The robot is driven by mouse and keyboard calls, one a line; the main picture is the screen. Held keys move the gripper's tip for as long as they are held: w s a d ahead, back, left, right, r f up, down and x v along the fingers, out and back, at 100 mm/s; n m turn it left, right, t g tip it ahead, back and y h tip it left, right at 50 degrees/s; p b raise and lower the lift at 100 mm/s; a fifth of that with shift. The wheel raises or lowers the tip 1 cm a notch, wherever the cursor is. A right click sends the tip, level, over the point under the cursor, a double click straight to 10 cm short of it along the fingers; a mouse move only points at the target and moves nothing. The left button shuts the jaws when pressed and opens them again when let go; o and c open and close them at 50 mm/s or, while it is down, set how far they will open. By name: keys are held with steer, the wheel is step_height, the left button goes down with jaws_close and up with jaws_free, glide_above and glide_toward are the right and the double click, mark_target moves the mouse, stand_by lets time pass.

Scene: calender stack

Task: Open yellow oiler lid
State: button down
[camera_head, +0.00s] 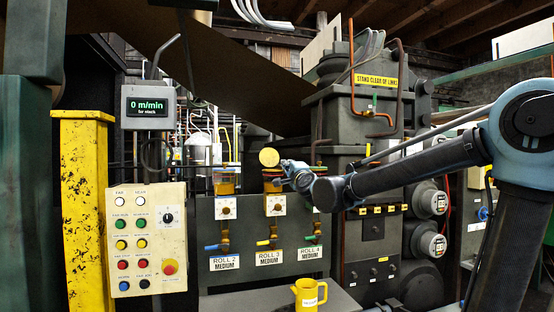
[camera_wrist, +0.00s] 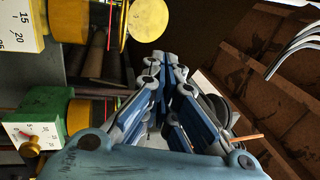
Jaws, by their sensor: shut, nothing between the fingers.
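The yellow oiler (camera_head: 274,185) is the middle one on the grey panel, above the ROLL 3 label. Its round yellow lid (camera_head: 269,157) stands up on edge above the cup, its flat face toward the head camera. In the wrist view the lid (camera_wrist: 148,18) shows as a yellow disc at the top, beside the yellow oiler body (camera_wrist: 72,18). My gripper (camera_head: 284,168) is just right of the lid, close to the oiler's top. In the wrist view its fingers (camera_wrist: 165,62) are together and empty, with a visible gap to the lid. The cup's inside is hidden.
Another oiler (camera_head: 225,183) stands left, above ROLL 2. A green oiler (camera_wrist: 38,130) with a yellow upper part is close beside my gripper. A yellow jug (camera_head: 308,296) stands below on a grey ledge. The dark machine block (camera_head: 375,245) is to the right.

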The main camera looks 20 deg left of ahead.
steer(key=shift+a, duration=0.3)
glide_toward(276, 152)
steer(key=a, duration=0.1)
steer(key=w+a+r, duration=0.1)
steer(key=a, duration=0.1)
steer(key=shift+w+r, duration=0.1)
steer(key=shift+r, duration=0.15)
stand_by(0.4)
steer(key=shift+w+a+r, duration=0.3)
steer(key=shift+w+r, duration=0.2)
steer(key=shift+w, duration=0.15)
steer(key=shift+s+d, duration=0.1)
steer(key=shift+s, duration=0.05)
